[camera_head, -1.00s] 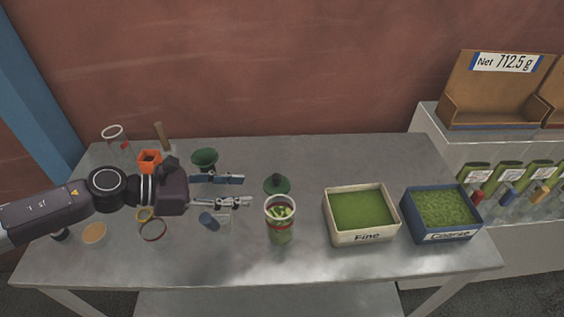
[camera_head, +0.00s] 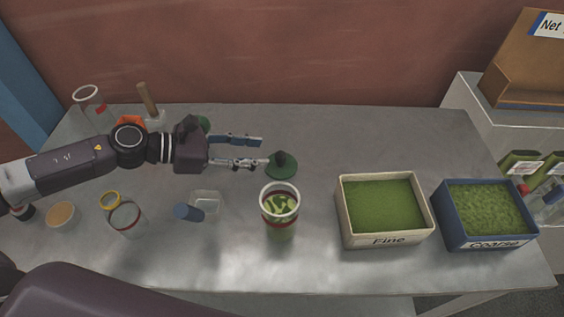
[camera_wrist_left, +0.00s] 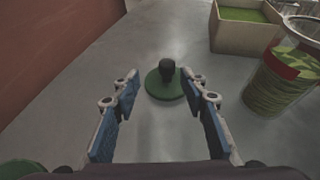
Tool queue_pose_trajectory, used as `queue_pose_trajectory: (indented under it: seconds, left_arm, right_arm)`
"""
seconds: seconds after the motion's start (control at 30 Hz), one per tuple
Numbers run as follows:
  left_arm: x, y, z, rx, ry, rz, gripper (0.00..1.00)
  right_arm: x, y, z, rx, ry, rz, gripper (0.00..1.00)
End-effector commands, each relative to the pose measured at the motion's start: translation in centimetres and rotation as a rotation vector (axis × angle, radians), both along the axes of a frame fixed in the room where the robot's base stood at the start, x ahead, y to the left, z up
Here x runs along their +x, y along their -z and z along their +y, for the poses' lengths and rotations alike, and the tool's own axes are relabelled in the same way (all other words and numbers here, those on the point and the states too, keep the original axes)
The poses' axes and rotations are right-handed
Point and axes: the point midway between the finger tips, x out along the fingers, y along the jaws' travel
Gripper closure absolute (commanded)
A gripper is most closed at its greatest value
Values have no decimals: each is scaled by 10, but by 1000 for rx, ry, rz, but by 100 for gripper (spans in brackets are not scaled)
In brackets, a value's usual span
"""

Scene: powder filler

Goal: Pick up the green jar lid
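The green jar lid (camera_head: 281,166) lies on the table behind the glass jar, with a dark knob on top. It also shows in the left wrist view (camera_wrist_left: 165,81), just ahead of and between the fingertips. My left gripper (camera_head: 264,151) is open and empty, its fingers pointing right toward the lid from its left side. In the left wrist view my left gripper (camera_wrist_left: 166,82) has both blue-padded fingers spread apart. The glass jar (camera_head: 280,211) with a red band and green contents stands in front of the lid. A dark part of my body shows at the lower left.
The Fine bin (camera_head: 388,241) and the Coarse bin (camera_head: 487,243) stand to the right. A small clear container (camera_head: 207,203), a blue cylinder (camera_head: 187,212) and an empty glass jar (camera_head: 127,219) stand front left. The table behind the bins is clear.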

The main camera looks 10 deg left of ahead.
Motion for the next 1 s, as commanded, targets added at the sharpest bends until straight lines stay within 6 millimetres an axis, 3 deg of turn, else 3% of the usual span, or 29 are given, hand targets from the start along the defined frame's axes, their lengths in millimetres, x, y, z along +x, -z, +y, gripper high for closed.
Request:
queue_pose_trajectory:
  seconds: [0.37, 0.57, 0.9, 1.0]
  left_arm:
    - [13, 5, -37, -4, 2, 0, 60]
    - [23, 17, -58, -3, 1, 0, 60]
    - [26, 23, -63, 0, 0, 0, 60]
    - [26, 23, -63, -1, 0, 0, 71]
  right_arm:
    - [-2, -31, 2, 2, 1, 4, 60]
    - [-1, -42, 2, 3, 2, 1, 60]
    - [2, -43, 2, 3, 2, -3, 60]
    - [2, -43, 2, 3, 2, -3, 60]
